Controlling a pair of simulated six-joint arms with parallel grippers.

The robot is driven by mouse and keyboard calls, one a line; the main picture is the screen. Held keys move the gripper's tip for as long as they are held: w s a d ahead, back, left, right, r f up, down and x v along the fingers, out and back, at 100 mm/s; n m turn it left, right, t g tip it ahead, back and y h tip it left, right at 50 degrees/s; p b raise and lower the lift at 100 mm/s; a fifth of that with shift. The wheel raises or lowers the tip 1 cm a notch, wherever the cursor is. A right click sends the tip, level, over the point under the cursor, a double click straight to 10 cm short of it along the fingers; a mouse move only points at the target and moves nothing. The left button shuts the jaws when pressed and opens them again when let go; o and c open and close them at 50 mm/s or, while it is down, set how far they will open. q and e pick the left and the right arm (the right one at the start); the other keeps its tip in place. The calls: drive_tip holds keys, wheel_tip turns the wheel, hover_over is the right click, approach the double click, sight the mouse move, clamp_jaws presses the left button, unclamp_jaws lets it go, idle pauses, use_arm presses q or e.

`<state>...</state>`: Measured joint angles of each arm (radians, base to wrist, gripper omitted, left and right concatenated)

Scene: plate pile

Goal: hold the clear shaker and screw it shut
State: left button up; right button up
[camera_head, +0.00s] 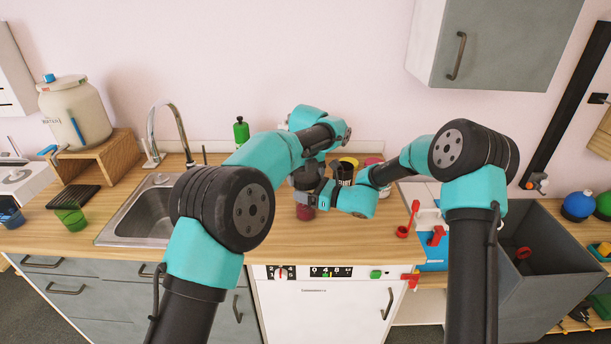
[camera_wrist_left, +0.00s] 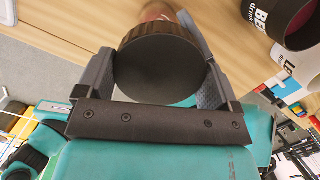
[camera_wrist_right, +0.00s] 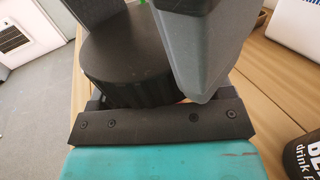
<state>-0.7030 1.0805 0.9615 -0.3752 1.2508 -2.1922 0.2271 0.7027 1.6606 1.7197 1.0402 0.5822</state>
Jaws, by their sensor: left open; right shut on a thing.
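The clear shaker (camera_head: 305,211) with dark red contents is upright near the counter's front edge. Its black ribbed lid (camera_wrist_left: 160,65) sits on top; whether it is screwed tight cannot be told. The lid also shows in the right wrist view (camera_wrist_right: 122,62). My left gripper (camera_head: 306,186) comes down from above, open, with one finger on each side of the lid. My right gripper (camera_head: 316,199) is shut on the shaker from the right, below the lid. The right fingertips and much of the shaker body are hidden.
Black and white printed cups (camera_head: 345,172) stand close behind the shaker. A green bottle (camera_head: 241,130) stands at the back wall. The sink (camera_head: 143,213) is to the left. A blue and white rack with red parts (camera_head: 433,222) is to the right. The front counter is mostly clear.

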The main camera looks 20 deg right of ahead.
use_arm(q)
drive_tip(key=shift+f, duration=0.6)
use_arm(e)
drive_tip(key=shift+a+r, duration=0.15)
drive_tip(key=shift+r, duration=0.25)
use_arm(q)
drive_tip(key=shift+s+r, duration=0.15)
drive_tip(key=shift+r, duration=0.95)
drive_tip(key=shift+s+r, duration=0.1)
drive_tip(key=shift+r, duration=1)
use_arm(e)
drive_tip(key=shift+f, duration=0.25)
use_arm(q)
drive_tip(key=shift+r, duration=0.1)
drive_tip(key=c, duration=1.4)
drive_tip(key=shift+c, duration=0.2)
drive_tip(key=shift+s+r, duration=0.15)
drive_tip(key=shift+r, duration=0.85)
drive_tip(key=shift+s+r, duration=0.15)
drive_tip(key=shift+r, duration=0.85)
drive_tip(key=shift+o, duration=0.4)
use_arm(e)
drive_tip(key=c, duration=0.4)
use_arm(q)
drive_tip(key=o, duration=0.5)
use_arm(e)
drive_tip(key=shift+c, duration=0.2)
